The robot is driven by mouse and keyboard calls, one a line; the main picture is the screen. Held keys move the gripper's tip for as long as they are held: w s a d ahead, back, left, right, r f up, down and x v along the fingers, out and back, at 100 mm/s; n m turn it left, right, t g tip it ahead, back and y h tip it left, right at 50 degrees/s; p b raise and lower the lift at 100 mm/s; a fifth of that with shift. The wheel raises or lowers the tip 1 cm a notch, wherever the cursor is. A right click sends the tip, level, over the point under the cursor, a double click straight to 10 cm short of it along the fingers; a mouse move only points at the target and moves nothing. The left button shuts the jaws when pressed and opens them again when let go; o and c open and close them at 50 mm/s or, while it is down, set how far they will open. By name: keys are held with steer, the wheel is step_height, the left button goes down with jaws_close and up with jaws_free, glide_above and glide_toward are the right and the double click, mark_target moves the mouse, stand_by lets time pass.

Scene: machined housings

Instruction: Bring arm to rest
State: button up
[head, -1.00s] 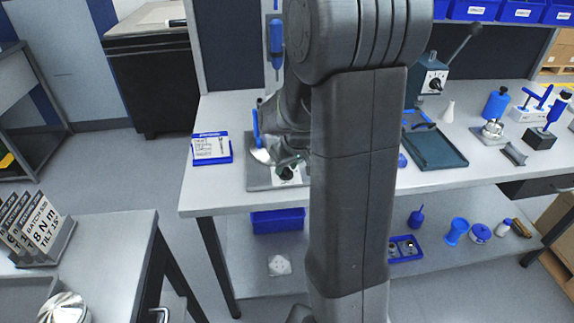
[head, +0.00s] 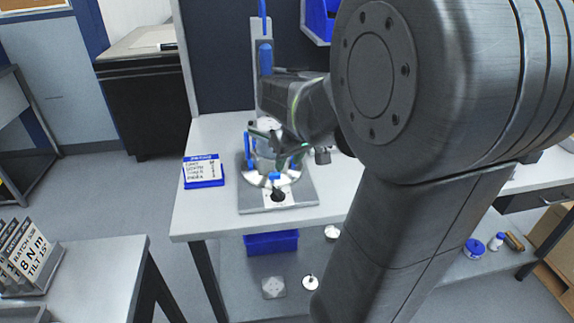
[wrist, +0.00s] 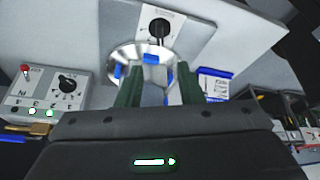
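My gripper (head: 278,147) hangs over the grey base plate of a press-like fixture (head: 246,201) on the workbench. In the wrist view its two green fingers (wrist: 160,84) stand apart, with a clear gap between them. A shiny round metal housing (wrist: 142,56) with blue parts shows beyond and between the fingers. In the head view the housing (head: 262,180) sits at the fixture, just below the fingers and partly hidden by them. I see no finger clearly pressing on it. A black knob (wrist: 160,28) is on the fixture's white panel.
A blue-framed card stand (head: 204,172) is left of the fixture. The fixture's upright column (head: 262,40) rises behind my gripper. A control box (wrist: 62,90) shows in the wrist view. A side table with batch cards (head: 30,250) is at lower left. My arm hides the bench's right part.

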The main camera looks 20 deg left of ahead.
mark_target(278, 189)
stand_by(0.3)
steer(key=x, duration=1.4)
steer(key=shift+s+d, duration=0.1)
steer(key=shift+r, duration=0.1)
steer(key=shift+d+n+g, duration=0.1)
steer(key=shift+n+g, duration=0.7)
steer(key=shift+n, duration=1.3)
steer(key=n+g+p, duration=0.1)
steer(key=n, duration=0.1)
steer(key=n+p, duration=0.1)
steer(key=n, duration=0.1)
steer(key=shift+w+n+g+y, duration=0.25)
steer(key=shift+n+g+y, duration=0.05)
steer(key=shift+g, duration=0.1)
steer(key=v, duration=1.2)
steer(key=shift+b, duration=0.45)
steer(key=shift+r, duration=0.1)
steer(key=shift+d, duration=0.1)
